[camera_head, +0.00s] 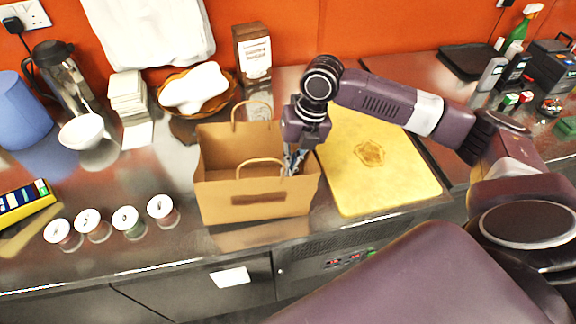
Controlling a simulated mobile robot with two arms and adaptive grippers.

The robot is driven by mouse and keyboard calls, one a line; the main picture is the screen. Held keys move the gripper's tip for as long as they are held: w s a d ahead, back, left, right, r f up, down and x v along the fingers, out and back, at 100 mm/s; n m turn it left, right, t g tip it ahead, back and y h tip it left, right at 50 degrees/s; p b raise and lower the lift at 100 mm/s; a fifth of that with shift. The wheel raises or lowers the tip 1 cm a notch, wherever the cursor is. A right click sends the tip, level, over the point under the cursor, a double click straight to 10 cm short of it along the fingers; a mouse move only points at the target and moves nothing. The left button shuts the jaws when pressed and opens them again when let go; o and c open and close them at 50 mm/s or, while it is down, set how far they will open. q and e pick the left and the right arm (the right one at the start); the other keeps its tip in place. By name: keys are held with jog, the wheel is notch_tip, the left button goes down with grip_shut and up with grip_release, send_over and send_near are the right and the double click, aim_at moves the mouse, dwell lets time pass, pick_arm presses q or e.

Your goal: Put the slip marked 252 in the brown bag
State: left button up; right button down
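The brown paper bag (220,185) stands upright and open on the steel counter, with two rope-like handles. My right gripper (291,168) points down at the bag's right end, with its fingertips at or just inside the rim. The bag's wall and the gripper's own body partly hide the fingertips, so I cannot tell whether they hold anything. I see no slip that I can read as 252. A stack of white paper (128,92) stands at the back left, with a loose white sheet (137,136) in front. My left gripper is out of view.
A yellow board (385,185) lies right of the bag. Several small lidded jars (125,221) stand front left. Behind are a basket with white cloth (197,88), a brown carton (252,52) and a white bowl (82,131). A white paper (230,277) is on the counter front.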

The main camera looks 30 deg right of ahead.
jog(key=c, duration=2.6)
grip_release()
jog(key=shift+c, duration=0.2)
jog(key=o, duration=0.6)
jog(key=shift+c, duration=0.2)
jog(key=w+a+r+p+v, duration=0.1)
jog(key=a+p+v, duration=0.2)
jog(key=p+v, duration=1.1)
jog(key=shift+r, duration=0.7)
